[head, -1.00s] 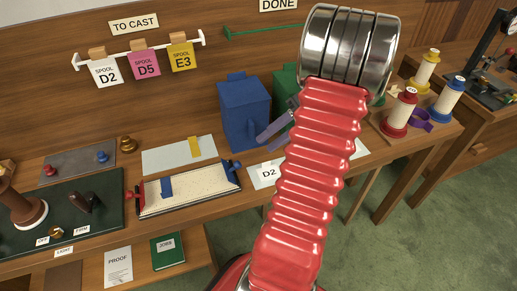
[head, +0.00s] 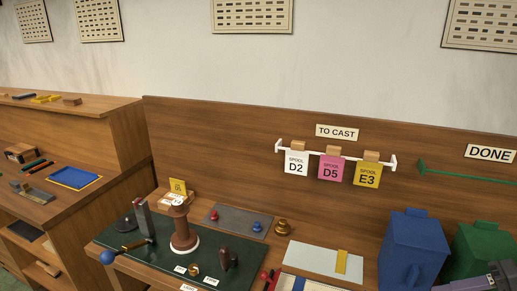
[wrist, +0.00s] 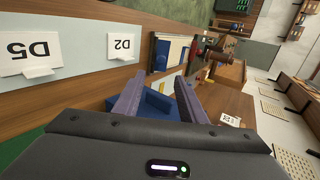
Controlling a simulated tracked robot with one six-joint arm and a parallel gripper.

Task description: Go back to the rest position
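My gripper (wrist: 158,98) shows in the wrist view with its two purple fingers apart and nothing held between them. Past the fingers lies the blue bin (wrist: 158,112), partly hidden by them. In the head view only a small part of my gripper (head: 468,286) shows at the bottom right edge, in front of the green bin (head: 484,250) and to the right of the blue bin (head: 412,250). The rest of my arm is out of the head view.
The bench carries a dark green plate (head: 130,240) with a brown post (head: 183,225) and a blue-knobbed lever (head: 107,257). Cards D2, D5 and E3 (head: 367,176) hang on the TO CAST rail.

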